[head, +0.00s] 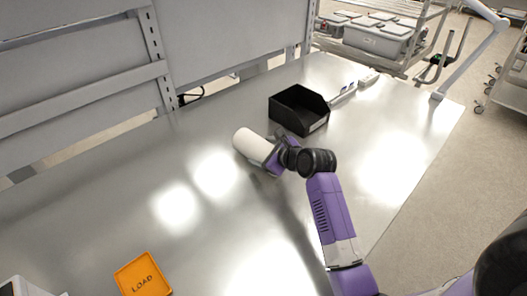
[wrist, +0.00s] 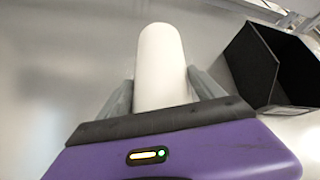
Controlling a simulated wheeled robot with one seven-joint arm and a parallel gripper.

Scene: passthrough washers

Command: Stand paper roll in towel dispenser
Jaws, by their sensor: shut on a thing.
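The white paper roll (head: 251,145) is in my gripper (head: 271,158), above or at the metal table in the head view; its exact height is hard to tell. In the wrist view the roll (wrist: 162,62) lies between the two grey fingers of my gripper (wrist: 160,88), which are shut on its near part. The roll's far end sticks out past the fingertips. A black open-topped bin (head: 299,110), possibly the towel dispenser, stands just beyond and right of my gripper. The bin also shows at the right of the wrist view (wrist: 252,62), apart from the roll.
An orange tray marked LOAD (head: 143,276) lies at the table's near left. A grey panelled rack (head: 90,85) runs along the left side. The table's middle (head: 120,190) is clear.

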